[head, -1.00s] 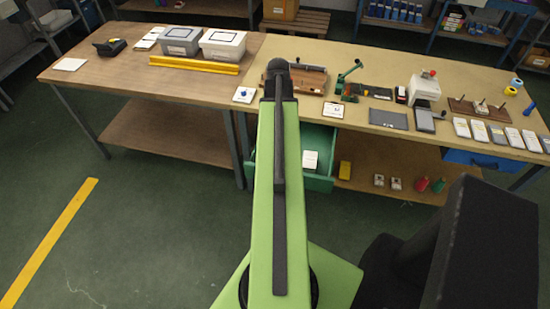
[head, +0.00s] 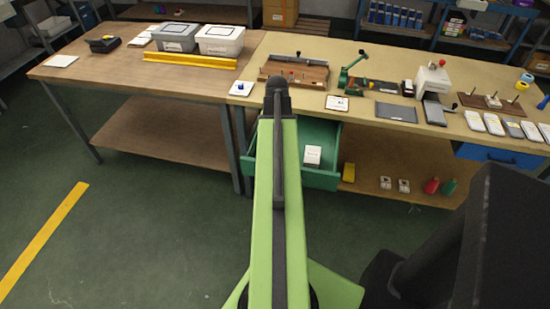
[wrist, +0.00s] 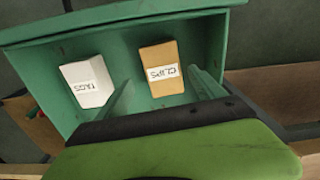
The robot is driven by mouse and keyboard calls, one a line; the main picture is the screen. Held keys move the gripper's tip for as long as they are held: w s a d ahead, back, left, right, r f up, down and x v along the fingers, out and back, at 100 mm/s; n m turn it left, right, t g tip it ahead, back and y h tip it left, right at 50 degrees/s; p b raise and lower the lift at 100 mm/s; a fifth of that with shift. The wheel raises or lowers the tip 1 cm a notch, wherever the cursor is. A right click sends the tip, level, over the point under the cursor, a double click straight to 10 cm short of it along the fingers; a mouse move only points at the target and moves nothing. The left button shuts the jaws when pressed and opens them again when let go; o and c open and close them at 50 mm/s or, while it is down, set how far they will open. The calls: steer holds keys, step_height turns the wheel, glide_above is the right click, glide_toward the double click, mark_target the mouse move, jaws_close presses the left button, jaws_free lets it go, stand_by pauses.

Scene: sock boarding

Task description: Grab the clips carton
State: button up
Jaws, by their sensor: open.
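The clips carton (wrist: 161,72) is a brown box with a white label reading CLIPS, upside down in the wrist view. It lies inside the open green drawer (wrist: 110,45). My gripper (wrist: 160,76) is open, with one finger to the left of the carton and one to the right. I cannot tell whether either finger touches it. A white tags carton (wrist: 87,82) lies left of the left finger, and it also shows in the head view (head: 312,155). In the head view my arm hides the clips carton and my gripper.
The drawer (head: 322,181) hangs under the tan workbench (head: 400,55), its walls close around the cartons. A wooden table (head: 100,75) stands left. The floor in front is clear.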

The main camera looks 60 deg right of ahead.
steer(key=f+b, duration=0.4)
steer(key=f, duration=0.1)
steer(key=shift+w+a+f+b, duration=0.15)
steer(key=shift+w+a+b, duration=0.1)
steer(key=shift+b, duration=0.1)
steer(key=shift+r, duration=0.2)
steer(key=c, duration=1.6)
steer(key=shift+c, duration=0.2)
steer(key=shift+r+p, duration=0.6)
steer(key=shift+p, duration=0.2)
step_height(320, 180, up, 4)
steer(key=p, duration=0.4)
steer(key=s+d+r+p, duration=0.5)
steer(key=s+d, duration=0.1)
steer(key=s, duration=0.4)
steer(key=shift+r+p, duration=0.4)
